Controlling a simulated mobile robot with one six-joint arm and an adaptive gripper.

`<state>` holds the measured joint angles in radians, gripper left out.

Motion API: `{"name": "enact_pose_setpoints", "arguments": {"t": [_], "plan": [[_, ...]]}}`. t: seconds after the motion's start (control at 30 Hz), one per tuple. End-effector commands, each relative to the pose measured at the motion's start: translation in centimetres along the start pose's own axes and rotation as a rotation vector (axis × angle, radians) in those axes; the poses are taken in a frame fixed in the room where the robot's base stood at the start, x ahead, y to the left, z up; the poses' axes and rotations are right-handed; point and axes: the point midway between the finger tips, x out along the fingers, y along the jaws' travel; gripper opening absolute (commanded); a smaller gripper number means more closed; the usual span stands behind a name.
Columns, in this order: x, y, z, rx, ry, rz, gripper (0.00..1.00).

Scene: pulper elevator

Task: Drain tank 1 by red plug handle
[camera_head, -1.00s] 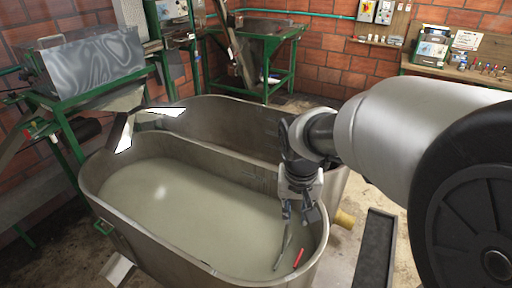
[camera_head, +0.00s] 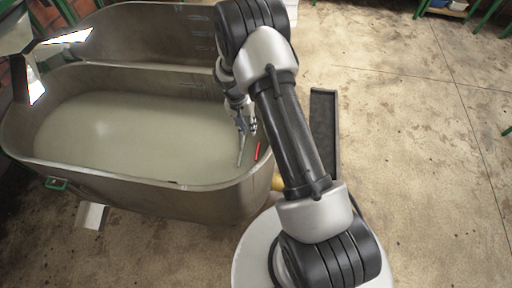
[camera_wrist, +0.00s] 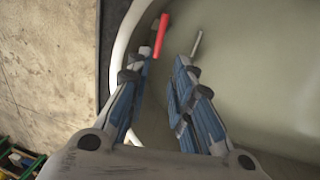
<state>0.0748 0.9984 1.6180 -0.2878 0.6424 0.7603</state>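The front steel tank (camera_head: 150,196) holds murky grey-green water (camera_head: 120,135). The red plug handle (camera_head: 258,150) stands out near the tank's right end, inside the rim. In the wrist view the red handle (camera_wrist: 160,36) is at the top, its lower end by my left fingertip. A thin grey rod (camera_head: 240,151) is left of the handle; it also shows in the wrist view (camera_wrist: 196,44), beyond my right fingertip. My gripper (camera_head: 247,128) is over the tank's right end, fingers apart and pointing at the handle. In the wrist view my gripper (camera_wrist: 166,64) has an empty gap. Contact with the handle is unclear.
A second steel tank (camera_head: 140,30) adjoins behind. The tank's pale rim (camera_wrist: 122,60) runs close beside my left finger. A black trough (camera_head: 324,120) lies on the floor to the right. A yellow pipe end (camera_head: 277,182) sticks out by the tank. The concrete floor (camera_head: 420,150) at right is open.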

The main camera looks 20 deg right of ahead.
Motion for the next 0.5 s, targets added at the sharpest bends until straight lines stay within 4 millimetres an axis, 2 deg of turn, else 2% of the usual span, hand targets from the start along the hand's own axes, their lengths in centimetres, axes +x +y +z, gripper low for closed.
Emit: {"name": "enact_pose_setpoints", "arguments": {"t": [0.5], "plan": [[11.3,0.0,0.2,-0.001,-0.004,0.002,0.21]]}}
